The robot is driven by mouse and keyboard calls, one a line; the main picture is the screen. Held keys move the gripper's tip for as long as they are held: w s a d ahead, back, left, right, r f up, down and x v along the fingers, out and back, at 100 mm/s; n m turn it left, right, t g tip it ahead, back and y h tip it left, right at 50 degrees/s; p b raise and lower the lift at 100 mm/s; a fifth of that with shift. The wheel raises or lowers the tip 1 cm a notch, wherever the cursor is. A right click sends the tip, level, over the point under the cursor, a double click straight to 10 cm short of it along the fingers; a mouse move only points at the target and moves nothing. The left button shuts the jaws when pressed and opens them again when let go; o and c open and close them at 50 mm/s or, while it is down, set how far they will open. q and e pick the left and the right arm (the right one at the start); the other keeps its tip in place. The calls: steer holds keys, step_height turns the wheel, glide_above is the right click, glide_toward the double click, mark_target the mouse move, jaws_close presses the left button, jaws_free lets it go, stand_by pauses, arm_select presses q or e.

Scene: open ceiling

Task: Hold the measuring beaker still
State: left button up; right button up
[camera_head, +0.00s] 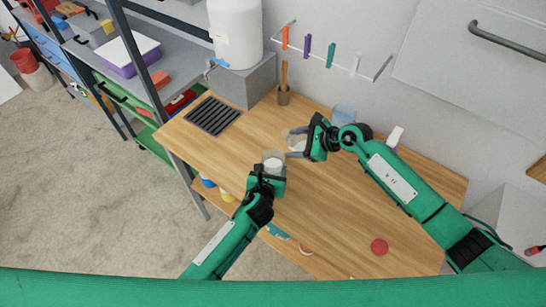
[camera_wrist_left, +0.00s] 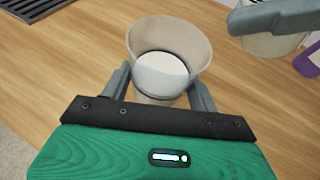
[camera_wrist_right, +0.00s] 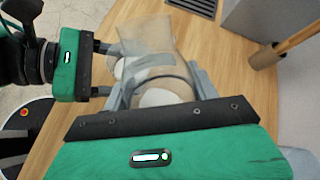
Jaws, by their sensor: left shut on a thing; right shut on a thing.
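My left gripper (camera_head: 272,172) is shut on a clear, flared cup, which I take as the measuring beaker (camera_head: 273,157). In the left wrist view the beaker (camera_wrist_left: 170,35) stands between the fingers with white contents low inside; I see no scale marks. My right gripper (camera_head: 306,148) is shut on a second clear container (camera_head: 295,138) just behind and right of the beaker. White material shows in this container (camera_wrist_right: 160,97) in the right wrist view, where the beaker (camera_wrist_right: 145,35) overlaps behind it. I cannot tell whether the two touch.
A black grille (camera_head: 213,116) lies on the wooden table (camera_head: 330,215) at the left. A brown holder (camera_head: 284,97) and a light blue container (camera_head: 344,113) stand at the back. A red disc (camera_head: 379,247) lies front right. The middle right is clear.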

steer(key=shift+y, duration=0.3)
steer(key=shift+d+f+m+y, duration=0.3)
steer(key=shift+f+m+y, duration=0.15)
steer(key=shift+y, duration=0.35)
steer(key=shift+w+d+m+y, duration=0.1)
steer(key=shift+d+m+y, duration=0.2)
steer(key=shift+y, duration=0.5)
steer(key=shift+d+f+m+t+y, duration=0.2)
steer(key=shift+f+m+t+y, duration=0.1)
steer(key=shift+f+y, duration=0.3)
steer(key=shift+w+d+f+m+y, duration=0.1)
steer(key=shift+d+f+m+y, duration=0.15)
steer(key=shift+f+y, duration=0.4)
steer(key=shift+d+f+m+y, duration=0.1)
steer(key=shift+f+m+y, duration=0.1)
steer(key=shift+f+y, duration=0.45)
steer(key=shift+f, duration=0.15)
arm_select(q)
steer(key=o, duration=1)
steer(key=shift+o, duration=0.2)
